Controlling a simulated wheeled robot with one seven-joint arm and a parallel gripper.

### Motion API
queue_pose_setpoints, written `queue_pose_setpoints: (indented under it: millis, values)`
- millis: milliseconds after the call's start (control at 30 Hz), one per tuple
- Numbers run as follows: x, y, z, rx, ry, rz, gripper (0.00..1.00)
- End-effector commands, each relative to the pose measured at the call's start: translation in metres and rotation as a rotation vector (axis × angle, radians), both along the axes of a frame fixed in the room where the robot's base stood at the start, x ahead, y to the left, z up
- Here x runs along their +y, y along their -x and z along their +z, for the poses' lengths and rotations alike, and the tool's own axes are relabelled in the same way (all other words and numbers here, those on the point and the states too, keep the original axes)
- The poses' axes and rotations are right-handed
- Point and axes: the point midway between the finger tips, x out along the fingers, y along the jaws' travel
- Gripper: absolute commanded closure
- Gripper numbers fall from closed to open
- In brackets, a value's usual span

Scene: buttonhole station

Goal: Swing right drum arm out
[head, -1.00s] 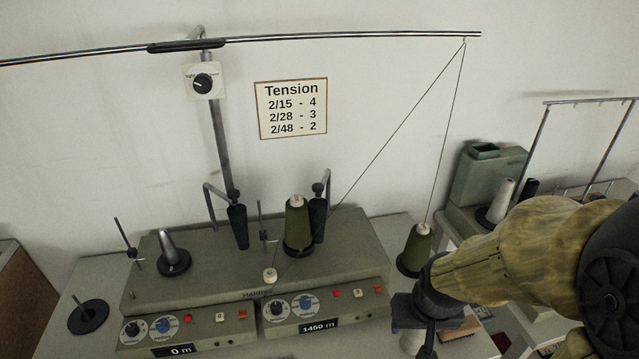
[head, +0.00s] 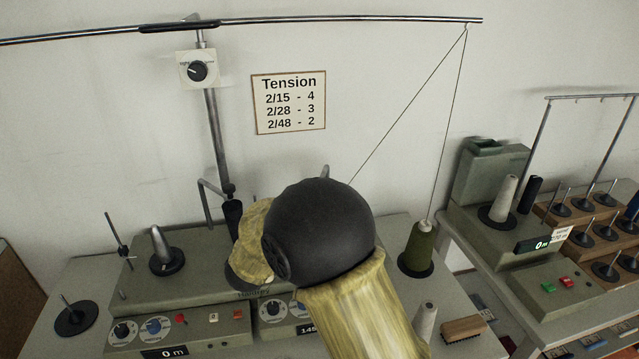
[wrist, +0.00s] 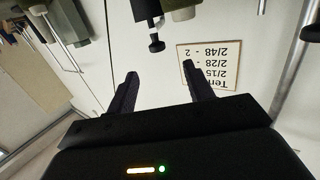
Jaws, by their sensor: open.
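The right drum arm is mostly hidden behind my arm in the head view; only a grey metal tip (head: 325,171) shows above my black joint. In the wrist view, which is upside down, a dark post with a black knob (wrist: 157,45), seemingly this drum arm, hangs from the top edge. The pale tip of a green cone (wrist: 183,13) is beside it. My gripper (wrist: 161,86) is open and empty; the post's end lies beyond the gap between its fingers, apparently apart from them. In the head view my gripper is hidden.
The left drum arm (head: 233,215) stands left of my arm. A thread runs from the overhead rail (head: 350,23) down behind my arm; another reaches the green cone (head: 421,247) at right. The tension sign (head: 289,102) is on the wall. A second machine (head: 490,195) stands right.

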Motion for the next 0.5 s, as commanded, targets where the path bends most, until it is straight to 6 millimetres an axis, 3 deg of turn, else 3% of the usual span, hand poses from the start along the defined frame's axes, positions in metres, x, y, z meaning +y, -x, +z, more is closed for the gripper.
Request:
queue_pose_setpoints:
  millis: [133,500]
  values:
    - [0.015,0.014,-0.004,-0.056,0.038,-0.081,0.48]
    - [0.015,0.016,-0.002,-0.066,0.045,-0.098,0.48]
